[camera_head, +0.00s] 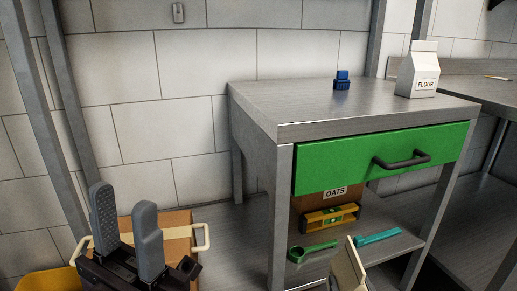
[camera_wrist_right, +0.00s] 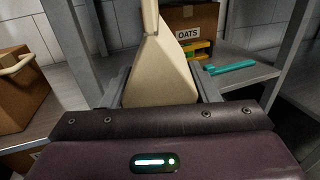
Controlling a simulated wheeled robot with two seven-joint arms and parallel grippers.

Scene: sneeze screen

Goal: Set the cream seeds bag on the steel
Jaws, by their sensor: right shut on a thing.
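The cream seeds bag (camera_head: 347,270) shows at the bottom edge of the head view, in front of the steel table (camera_head: 255,105) and below its top. In the right wrist view the bag (camera_wrist_right: 163,70) fills the space between the fingers of my right gripper (camera_wrist_right: 162,88), which is shut on it. No label shows on the bag's visible side. My left gripper (camera_head: 124,205) is open and empty at the lower left of the head view, its fingers pointing up, in front of a cardboard box.
On the steel top stand a white flour carton (camera_head: 418,72) and a small blue object (camera_head: 342,80). A green drawer front (camera_head: 345,160) with a dark handle is closed. The lower shelf holds an oats box (camera_head: 335,192), a level (camera_head: 330,215), a green scoop (camera_head: 310,250) and a teal object (camera_head: 377,236). The steel top's left and middle are clear.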

